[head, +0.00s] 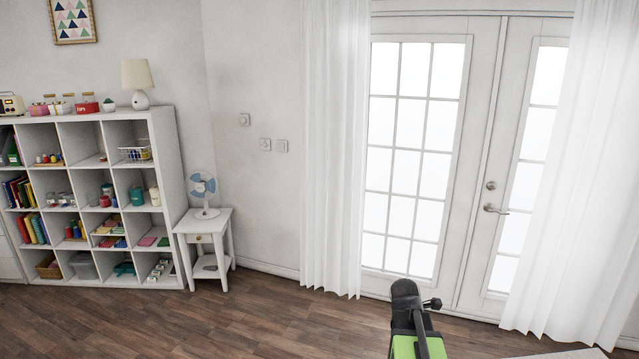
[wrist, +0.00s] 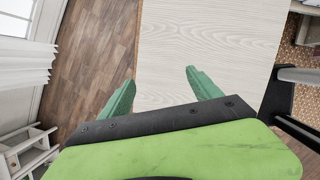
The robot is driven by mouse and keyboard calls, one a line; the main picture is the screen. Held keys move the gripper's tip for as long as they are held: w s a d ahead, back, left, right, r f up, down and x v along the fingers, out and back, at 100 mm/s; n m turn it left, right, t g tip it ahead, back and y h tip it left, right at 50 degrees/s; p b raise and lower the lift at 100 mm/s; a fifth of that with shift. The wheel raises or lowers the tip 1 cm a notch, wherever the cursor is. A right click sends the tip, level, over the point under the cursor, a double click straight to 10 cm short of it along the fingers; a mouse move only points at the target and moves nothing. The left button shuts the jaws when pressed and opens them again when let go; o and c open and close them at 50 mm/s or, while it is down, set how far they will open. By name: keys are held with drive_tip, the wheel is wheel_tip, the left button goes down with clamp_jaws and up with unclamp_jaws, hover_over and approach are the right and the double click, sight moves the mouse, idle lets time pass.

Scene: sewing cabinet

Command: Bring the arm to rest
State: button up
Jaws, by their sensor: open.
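My gripper (wrist: 160,76) shows in the wrist view as two green fingers spread well apart. It is open, and nothing is between the fingers. The fingers point over a pale wood-grain tabletop (wrist: 210,35); I cannot tell how high above it they are. In the head view my arm (head: 408,315), black and green, rises at the bottom edge right of centre. My fingers cannot be made out there.
A white cube shelf (head: 168,185) full of small items stands at left. Beside it a small side table (head: 190,227) bears a fan (head: 204,193). Glazed doors (head: 450,150) with white curtains (head: 335,150) are at the back. The wood floor (head: 200,320) between is clear.

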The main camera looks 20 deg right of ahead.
drive_tip(key=s+a+f+m+g+y+b, duration=0.1)
drive_tip(key=a+f+m+y, duration=0.2)
drive_tip(key=a+m, duration=1.6)
drive_tip(key=a, duration=1)
drive_tip(key=shift+s+a+f+b, duration=0.15)
drive_tip(key=shift+s+a+b, duration=0.05)
drive_tip(key=shift+a+b, duration=0.1)
